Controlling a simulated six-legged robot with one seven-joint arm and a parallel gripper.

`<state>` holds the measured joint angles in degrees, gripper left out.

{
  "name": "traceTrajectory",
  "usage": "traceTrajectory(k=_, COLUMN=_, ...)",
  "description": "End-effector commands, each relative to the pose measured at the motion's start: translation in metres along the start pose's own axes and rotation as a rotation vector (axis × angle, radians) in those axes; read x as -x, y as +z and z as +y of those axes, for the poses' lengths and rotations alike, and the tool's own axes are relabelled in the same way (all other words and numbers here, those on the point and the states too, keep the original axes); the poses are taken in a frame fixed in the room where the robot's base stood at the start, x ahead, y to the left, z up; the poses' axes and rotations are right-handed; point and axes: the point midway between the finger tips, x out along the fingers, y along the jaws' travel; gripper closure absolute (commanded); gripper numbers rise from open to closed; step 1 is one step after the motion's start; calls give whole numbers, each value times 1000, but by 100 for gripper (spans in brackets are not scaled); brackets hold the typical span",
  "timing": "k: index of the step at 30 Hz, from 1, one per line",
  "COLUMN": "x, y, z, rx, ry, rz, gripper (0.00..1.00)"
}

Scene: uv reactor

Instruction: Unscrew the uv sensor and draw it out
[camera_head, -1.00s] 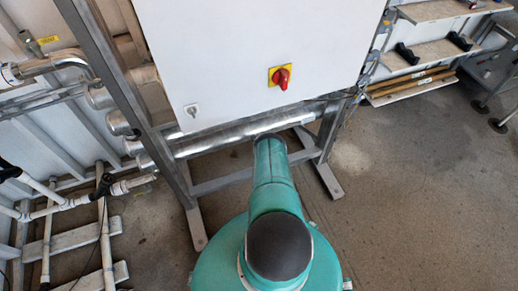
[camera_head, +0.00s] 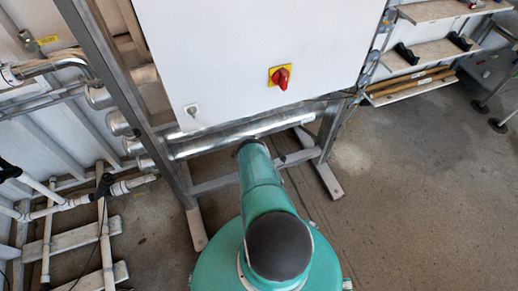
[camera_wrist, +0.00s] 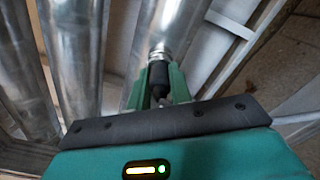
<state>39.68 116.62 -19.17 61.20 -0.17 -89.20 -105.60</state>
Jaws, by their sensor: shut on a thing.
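The uv sensor (camera_wrist: 159,74) shows in the wrist view as a black cylinder at the end of a shiny metal fitting (camera_wrist: 160,50). The fitting sits at the lower end of a metal reactor tube (camera_wrist: 170,20). My gripper (camera_wrist: 159,78) has its green fingers on both sides of the black cylinder and is shut on it. The cylinder lies in line with the fitting, and I see no clear gap between them. In the head view my arm hides the gripper and the sensor.
A white cabinet (camera_head: 250,50) with a red switch (camera_head: 281,77) hangs on a grey metal frame (camera_head: 130,110) in front of me. More metal tubes (camera_wrist: 72,50) run close beside the gripper. White pipes (camera_head: 104,235) stand at left. The floor at right (camera_head: 420,200) is clear.

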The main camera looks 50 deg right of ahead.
Motion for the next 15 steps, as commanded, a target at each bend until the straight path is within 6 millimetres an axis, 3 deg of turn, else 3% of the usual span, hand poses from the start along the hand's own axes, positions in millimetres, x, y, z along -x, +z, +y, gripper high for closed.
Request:
traceTrajectory(k=7, x=0, y=0, z=0, rx=45, ry=0, rz=0, gripper=100)
traceTrajectory(k=15, x=-1, y=1, z=0, rx=401, ry=0, rz=-3, gripper=100)
